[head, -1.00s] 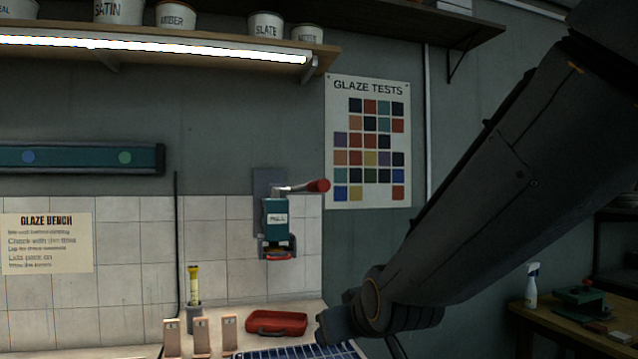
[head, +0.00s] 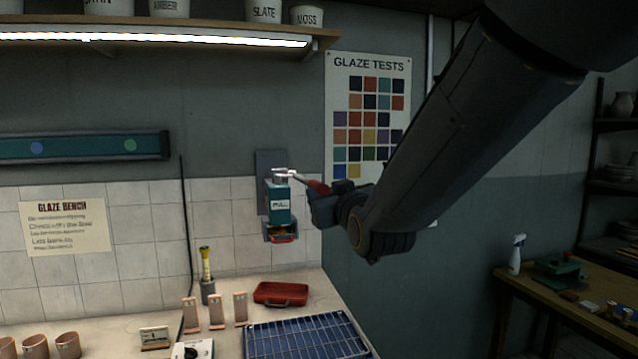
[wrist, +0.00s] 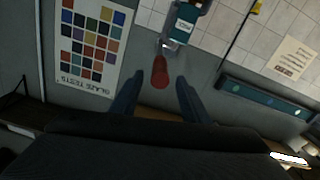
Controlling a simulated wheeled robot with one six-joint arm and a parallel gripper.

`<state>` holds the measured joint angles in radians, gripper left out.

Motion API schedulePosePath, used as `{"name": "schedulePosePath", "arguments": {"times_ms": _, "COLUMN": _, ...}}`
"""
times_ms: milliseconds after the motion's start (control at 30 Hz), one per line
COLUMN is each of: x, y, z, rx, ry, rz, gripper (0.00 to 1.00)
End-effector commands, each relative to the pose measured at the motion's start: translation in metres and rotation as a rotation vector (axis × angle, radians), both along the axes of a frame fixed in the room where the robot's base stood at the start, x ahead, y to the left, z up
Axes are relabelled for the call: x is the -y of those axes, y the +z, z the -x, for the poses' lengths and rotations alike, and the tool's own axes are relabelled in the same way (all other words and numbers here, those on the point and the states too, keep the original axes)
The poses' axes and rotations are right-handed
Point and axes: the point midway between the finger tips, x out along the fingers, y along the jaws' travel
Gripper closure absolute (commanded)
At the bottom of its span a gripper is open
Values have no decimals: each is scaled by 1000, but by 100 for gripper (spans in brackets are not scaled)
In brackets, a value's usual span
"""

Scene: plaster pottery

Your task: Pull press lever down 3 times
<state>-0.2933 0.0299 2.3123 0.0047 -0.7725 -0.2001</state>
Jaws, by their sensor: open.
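The press (head: 278,205) is a teal box with a white label, mounted on a dark plate on the tiled wall; it also shows in the wrist view (wrist: 184,22). Its metal lever arm sticks out to the right and ends in a red handle (head: 318,187). My gripper (head: 318,203) is at the handle in the head view, which partly hides the fingers. In the wrist view, my gripper (wrist: 157,88) is open, and the red handle (wrist: 160,72) lies between and just ahead of the two fingers, with gaps on both sides.
Below are a bench with a blue wire rack (head: 305,340), a red tray (head: 281,293), several small upright tiles (head: 216,310) and a yellow-topped tool (head: 206,270). A glaze chart (head: 368,120) hangs right of the press. A lit shelf (head: 150,38) runs above.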

Motion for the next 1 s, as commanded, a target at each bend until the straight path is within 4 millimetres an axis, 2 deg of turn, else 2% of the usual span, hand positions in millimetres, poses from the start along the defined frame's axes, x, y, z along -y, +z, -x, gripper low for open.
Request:
{"name": "schedulePosePath", "arguments": {"times_ms": 200, "x": -8, "y": 1, "z": -28, "rx": -2, "ry": 0, "rz": 1, "gripper": 58}}
{"name": "schedulePosePath", "arguments": {"times_ms": 400, "x": -15, "y": 1, "z": -49, "rx": -2, "ry": 0, "rz": 1, "gripper": 58}}
{"name": "schedulePosePath", "arguments": {"times_ms": 600, "x": -17, "y": 0, "z": -58, "rx": -1, "ry": 0, "rz": -1, "gripper": 58}}
{"name": "schedulePosePath", "arguments": {"times_ms": 867, "x": -18, "y": 0, "z": -58, "rx": -1, "ry": 0, "rz": -1, "gripper": 58}}
{"name": "schedulePosePath", "arguments": {"times_ms": 1000, "x": -17, "y": 0, "z": -58, "rx": -1, "ry": 0, "rz": -1, "gripper": 79}}
